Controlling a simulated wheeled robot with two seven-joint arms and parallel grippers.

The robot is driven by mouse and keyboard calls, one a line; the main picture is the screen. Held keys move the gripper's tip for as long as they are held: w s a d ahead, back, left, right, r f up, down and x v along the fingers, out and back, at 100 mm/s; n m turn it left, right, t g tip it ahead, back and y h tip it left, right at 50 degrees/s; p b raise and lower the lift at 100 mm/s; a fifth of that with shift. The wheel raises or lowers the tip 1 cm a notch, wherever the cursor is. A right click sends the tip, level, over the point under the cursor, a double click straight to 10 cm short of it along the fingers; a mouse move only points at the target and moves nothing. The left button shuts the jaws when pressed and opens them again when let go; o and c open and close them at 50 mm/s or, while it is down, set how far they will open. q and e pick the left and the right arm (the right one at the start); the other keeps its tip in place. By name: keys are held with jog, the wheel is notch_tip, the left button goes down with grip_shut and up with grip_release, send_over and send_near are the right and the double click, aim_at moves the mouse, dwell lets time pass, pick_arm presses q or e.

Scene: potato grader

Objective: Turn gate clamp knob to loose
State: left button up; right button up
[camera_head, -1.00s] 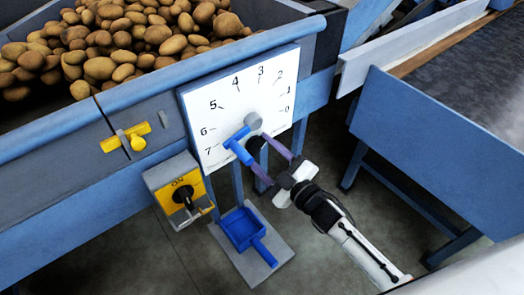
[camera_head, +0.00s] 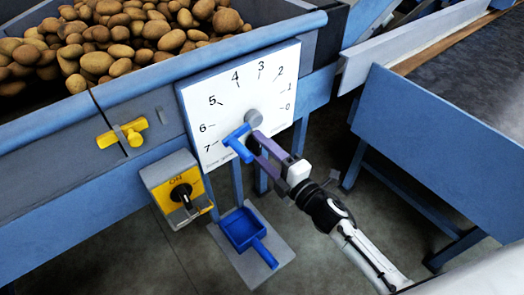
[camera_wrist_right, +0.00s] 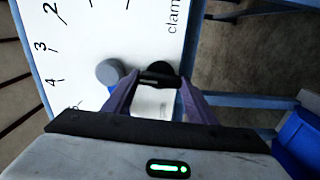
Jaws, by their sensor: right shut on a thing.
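A white dial plate (camera_head: 220,95), numbered 0 to 7, is fixed to the blue machine's side. The black clamp knob (camera_wrist_right: 162,70) sits low on this plate, beside partly visible lettering "clam" in the right wrist view. My right gripper (camera_head: 257,146) is shut on the knob, with its purple fingers on either side; they also show in the wrist view (camera_wrist_right: 158,88). In the head view the fingers mostly hide the knob. The blue gate lever (camera_head: 238,146) on its grey hub (camera_head: 253,118) points near 7, close to my fingertips. My left gripper is out of view.
A yellow T-handle (camera_head: 123,134) and a yellow-faced switch box (camera_head: 165,178) lie to the left. A blue scoop (camera_head: 246,232) rests on a grey plate below. Potatoes (camera_head: 130,35) fill the bin above. A blue table frame (camera_head: 430,150) stands at the right.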

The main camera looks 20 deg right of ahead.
jog(key=shift+n, duration=0.4)
jog(key=o, duration=1.1)
jog(key=shift+c, duration=0.2)
jog(key=v, duration=1)
jog(key=shift+s, duration=0.2)
jog(key=shift+d, duration=0.1)
jog(key=s+a+f+m+g+h, duration=0.1)
jog(key=s+f+m+g, duration=0.3)
jog(key=s+f+m, duration=0.4)
jog(key=s+a+f+m+g+h, duration=0.2)
jog(key=s+f+m+g, duration=0.2)
jog(key=s+f+m, duration=0.4)
jog(key=f+m, duration=0.1)
jog(key=m, duration=0.3)
jog(key=shift+s+a+h, duration=0.15)
jog(key=shift+a+h, duration=0.15)
jog(key=shift+a, duration=0.05)
